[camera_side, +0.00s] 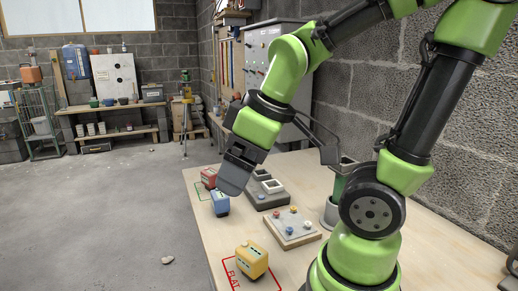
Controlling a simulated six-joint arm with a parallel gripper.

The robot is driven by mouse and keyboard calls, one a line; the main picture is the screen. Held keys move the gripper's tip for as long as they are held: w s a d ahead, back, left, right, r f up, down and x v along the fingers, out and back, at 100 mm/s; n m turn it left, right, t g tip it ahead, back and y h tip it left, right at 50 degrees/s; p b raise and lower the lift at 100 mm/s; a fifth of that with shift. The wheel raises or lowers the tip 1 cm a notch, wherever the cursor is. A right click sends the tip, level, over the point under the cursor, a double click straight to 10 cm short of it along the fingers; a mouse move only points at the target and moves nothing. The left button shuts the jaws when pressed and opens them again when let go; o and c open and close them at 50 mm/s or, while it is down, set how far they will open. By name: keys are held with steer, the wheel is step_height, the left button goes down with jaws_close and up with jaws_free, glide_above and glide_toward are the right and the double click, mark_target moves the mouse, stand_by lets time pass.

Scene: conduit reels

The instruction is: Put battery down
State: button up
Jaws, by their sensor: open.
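My gripper (234,182) is open and points down over the left part of the table. A blue battery (220,204) stands on the table just below and left of the fingers; whether they touch it I cannot tell. A red battery (208,177) stands behind the blue one, at a green marked outline (200,193). A yellow battery (252,260) stands nearer the front, at a red outline marked FLAT (230,272). A dark grey holder with white-rimmed openings (268,202) is right of the gripper, partly hidden by it.
A board with several coloured knobs (292,240) lies on the wooden table (310,268) near the middle. A grey cup with a green item (331,212) stands close to my arm's base. Bare tabletop shows between the blue and yellow batteries. A block wall (460,140) runs along the right.

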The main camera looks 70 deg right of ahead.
steer(key=s+a+r+m+t+y, duration=0.1)
steer(key=s+a+r+m+t, duration=0.1)
steer(key=s+a+r+m, duration=0.1)
steer(key=s+r+m, duration=0.1)
steer(key=m, duration=0.1)
steer(key=shift+r+m, duration=0.3)
steer(key=shift+m, duration=0.1)
stand_by(0.8)
